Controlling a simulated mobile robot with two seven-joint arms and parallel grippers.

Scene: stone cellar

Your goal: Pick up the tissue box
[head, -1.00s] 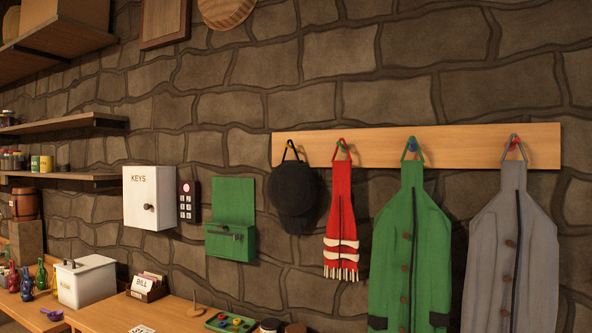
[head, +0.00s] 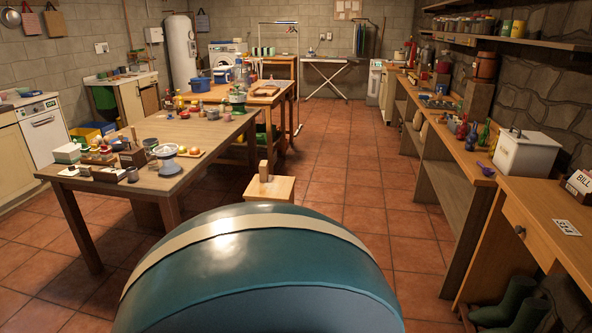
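I cannot make out a tissue box for certain. A small white and green box (head: 67,153) stands at the near left end of the long wooden table (head: 160,187), too small in view to tell what it is. Neither of my grippers shows in the head view.
A large teal dome with a cream band (head: 250,265) fills the bottom middle; I cannot tell if it is mine. A wooden stool (head: 270,188) stands beyond it. A counter with a white bin (head: 525,153) runs along the right. Tiled floor (head: 350,170) lies clear between.

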